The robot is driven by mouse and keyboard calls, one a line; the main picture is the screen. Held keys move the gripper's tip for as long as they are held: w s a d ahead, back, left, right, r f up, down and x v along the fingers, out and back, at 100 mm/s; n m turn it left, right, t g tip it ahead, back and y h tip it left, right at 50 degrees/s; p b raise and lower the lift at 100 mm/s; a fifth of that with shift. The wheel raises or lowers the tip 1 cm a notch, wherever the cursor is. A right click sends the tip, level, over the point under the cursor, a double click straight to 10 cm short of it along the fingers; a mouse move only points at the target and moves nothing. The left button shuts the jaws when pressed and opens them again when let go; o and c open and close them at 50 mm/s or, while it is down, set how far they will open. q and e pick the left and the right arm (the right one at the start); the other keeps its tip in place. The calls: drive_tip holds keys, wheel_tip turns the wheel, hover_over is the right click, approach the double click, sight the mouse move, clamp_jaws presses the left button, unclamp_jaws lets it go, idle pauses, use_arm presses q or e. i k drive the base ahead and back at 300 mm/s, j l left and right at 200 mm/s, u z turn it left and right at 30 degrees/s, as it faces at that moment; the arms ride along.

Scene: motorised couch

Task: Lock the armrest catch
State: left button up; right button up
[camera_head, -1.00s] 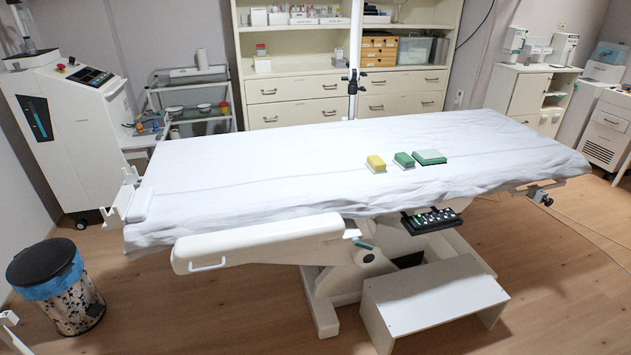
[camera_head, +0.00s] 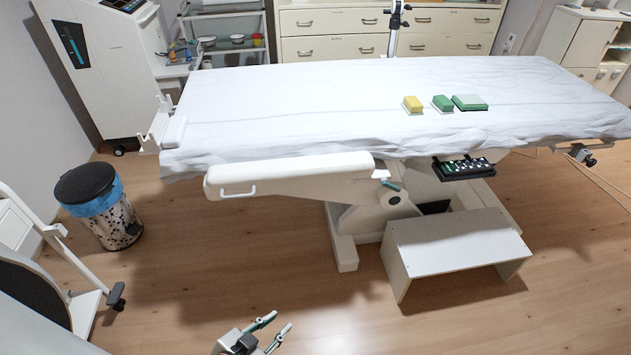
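The white armrest (camera_head: 290,172) extends along the near side of the sheet-covered couch (camera_head: 300,105), with a small handle (camera_head: 238,191) on its left end. At its right end, by the pivot, is a small green-grey lever (camera_head: 390,184), which looks like the catch; its locked state is too small to tell. My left gripper (camera_head: 276,327) shows at the bottom edge, low over the floor, well below and apart from the armrest. Its two fingers are spread and nothing is between them. My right gripper is out of view.
A white step stool (camera_head: 455,243) stands below the couch at right. A black control panel (camera_head: 463,167) hangs under the couch edge. A speckled bin (camera_head: 108,215) stands at left, near a white wheeled frame (camera_head: 85,305). The floor in front of the armrest is clear.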

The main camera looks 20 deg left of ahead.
sight(384, 181)
drive_tip(key=i+l+z, duration=0.2)
drive_tip(key=l+z, duration=0.2)
drive_tip(key=i+l+z, duration=0.35)
drive_tip(key=k+j, duration=0.05)
